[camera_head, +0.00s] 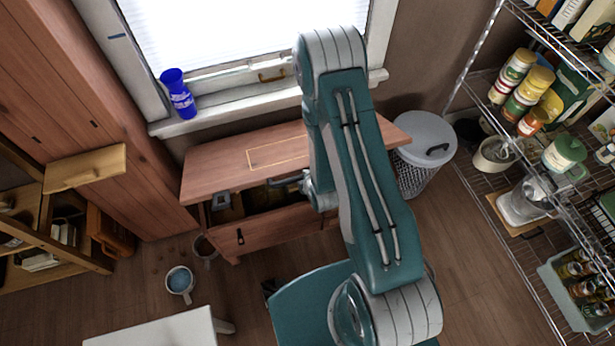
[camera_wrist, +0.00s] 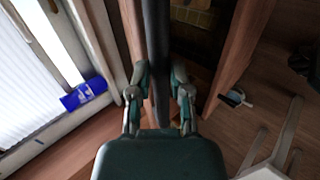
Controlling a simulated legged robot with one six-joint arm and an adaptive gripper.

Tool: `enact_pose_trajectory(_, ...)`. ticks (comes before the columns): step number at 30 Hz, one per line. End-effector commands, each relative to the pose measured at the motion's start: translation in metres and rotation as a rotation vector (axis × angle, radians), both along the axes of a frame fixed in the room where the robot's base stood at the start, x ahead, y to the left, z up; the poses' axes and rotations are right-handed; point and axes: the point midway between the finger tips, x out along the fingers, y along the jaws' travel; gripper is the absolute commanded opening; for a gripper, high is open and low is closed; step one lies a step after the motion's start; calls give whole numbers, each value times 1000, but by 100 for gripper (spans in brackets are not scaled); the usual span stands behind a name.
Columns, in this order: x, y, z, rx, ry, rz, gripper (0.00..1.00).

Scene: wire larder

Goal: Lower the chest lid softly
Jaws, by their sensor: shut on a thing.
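The reddish wooden chest (camera_head: 268,230) stands below the window. Its lid (camera_head: 225,168) is raised partway, leaving a gap above the front wall through which the dark inside shows. My gripper (camera_head: 287,181) is at the lid's front edge, partly hidden by my arm. In the wrist view my gripper (camera_wrist: 160,92) has its fingers on both sides of the lid's dark edge (camera_wrist: 158,40) and is shut on it. The chest's front wall (camera_wrist: 243,45) shows to the right of the lid there, apart from the fingers.
A lidded bin (camera_head: 424,140) is close to the chest's right end. A wire shelf (camera_head: 500,215) stands at right. A mug (camera_head: 180,282) and a white table (camera_head: 165,332) are in front at left.

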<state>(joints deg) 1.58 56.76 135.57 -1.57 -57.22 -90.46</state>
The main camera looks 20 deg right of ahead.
Motion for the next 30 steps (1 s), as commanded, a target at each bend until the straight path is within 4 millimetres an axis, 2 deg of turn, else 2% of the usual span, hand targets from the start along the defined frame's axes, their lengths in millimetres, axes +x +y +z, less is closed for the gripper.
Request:
enact_pose_trajectory(24,-31,-1,-71,0,-101,-3,0)
enact_pose_trajectory(30,-35,-1,-79,0,-117,-3,0)
